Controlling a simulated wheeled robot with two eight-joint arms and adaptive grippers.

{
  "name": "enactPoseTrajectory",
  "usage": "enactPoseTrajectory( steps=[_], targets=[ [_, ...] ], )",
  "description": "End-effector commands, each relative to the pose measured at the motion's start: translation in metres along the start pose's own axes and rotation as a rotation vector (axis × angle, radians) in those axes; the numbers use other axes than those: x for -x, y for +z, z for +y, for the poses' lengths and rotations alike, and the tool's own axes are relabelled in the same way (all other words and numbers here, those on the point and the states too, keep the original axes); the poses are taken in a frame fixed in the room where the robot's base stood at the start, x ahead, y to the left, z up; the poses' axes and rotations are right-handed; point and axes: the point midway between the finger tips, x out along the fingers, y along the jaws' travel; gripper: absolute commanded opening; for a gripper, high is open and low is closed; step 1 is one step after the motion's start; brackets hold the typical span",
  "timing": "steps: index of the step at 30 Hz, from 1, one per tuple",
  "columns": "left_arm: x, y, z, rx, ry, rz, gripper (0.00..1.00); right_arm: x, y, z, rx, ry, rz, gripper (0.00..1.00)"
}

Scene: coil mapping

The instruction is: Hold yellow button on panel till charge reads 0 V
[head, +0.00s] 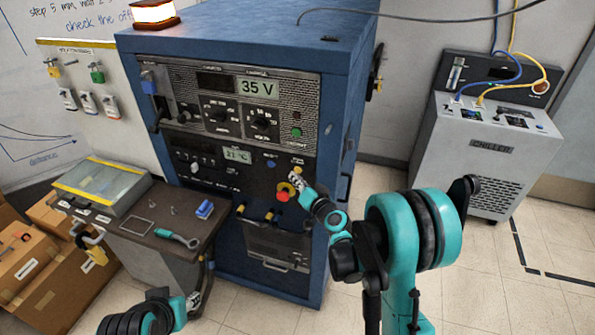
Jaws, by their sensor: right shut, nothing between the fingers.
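The blue cabinet's panel (262,181) faces me. Its upper display (258,87) reads 35 V. A small yellow button (298,169) shows on the lower panel, right of a blue button (271,163). My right gripper (295,180) is shut and empty, its tip at the panel just below the yellow button. I cannot tell whether it touches or presses the button. My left gripper (194,301) is low at the bottom, away from the panel, small and partly hidden by its arm; its fingers are unclear.
A red knob with a yellow ring (284,192) is close beside my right gripper. A side shelf (150,224) holds a clear-lidded case (103,187), a wrench (177,237) and a blue block (204,209). A chiller (490,146) stands right; cardboard boxes (45,250) are left.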

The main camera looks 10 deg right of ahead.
Motion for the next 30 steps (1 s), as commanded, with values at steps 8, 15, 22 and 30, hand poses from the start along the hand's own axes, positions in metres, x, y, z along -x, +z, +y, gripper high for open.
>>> enactPoseTrajectory(
  steps=[8,15,22,30],
  targets=[
    [-0.0027,0.0019,0.0000,0.000,0.000,0.000,0.40,-0.0049,-0.0033,0.0039,0.000,0.000,0.000,0.00],
    [-0.0026,0.0018,0.0000,0.000,0.000,0.000,0.40,-0.0058,-0.0045,0.0041,0.000,0.000,0.000,0.00],
    [-0.0027,0.0020,0.0000,0.000,0.000,0.000,0.40,-0.0063,-0.0048,0.0045,0.000,0.000,0.000,0.00],
    [-0.0034,0.0024,0.0000,0.000,0.000,0.000,0.40,-0.0084,-0.0063,0.0061,0.000,0.000,0.000,0.00]
  ],
)
